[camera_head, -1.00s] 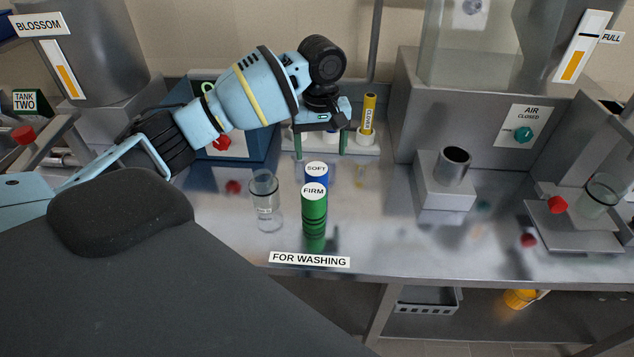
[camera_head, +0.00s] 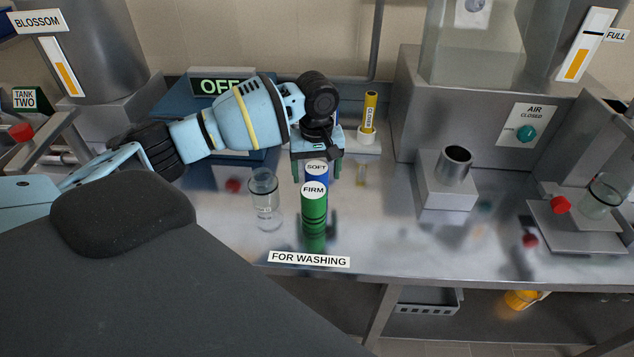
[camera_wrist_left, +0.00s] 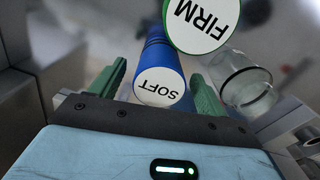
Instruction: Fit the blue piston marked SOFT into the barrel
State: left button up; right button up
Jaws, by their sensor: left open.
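The blue piston (camera_head: 318,179) has a white top marked SOFT and stands upright behind the green FIRM piston (camera_head: 313,217). In the left wrist view the blue piston (camera_wrist_left: 155,56) lies between two green fingers. My left gripper (camera_head: 316,172) is open, with a finger on either side of the blue piston near its top; contact is not clear. The FIRM piston (camera_wrist_left: 203,22) is close beyond it in the wrist view. A clear glass cylinder (camera_head: 265,200) stands to the left, and a metal tube (camera_head: 455,165) stands in a block to the right. Neither is labelled as the barrel.
A FOR WASHING label (camera_head: 309,259) is on the bench's front edge. A yellow labelled cylinder (camera_head: 369,112) stands in a white holder behind. A glass vessel (camera_head: 600,197) sits on a stand at the right. Bench between the pistons and the metal tube is mostly clear.

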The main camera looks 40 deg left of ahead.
pick_arm(q)
jog(key=shift+f, duration=0.35)
jog(key=shift+c, duration=0.3)
pick_arm(e)
jog(key=shift+d, duration=0.1)
pick_arm(q)
jog(key=c, duration=1.2)
jog(key=shift+r, duration=0.15)
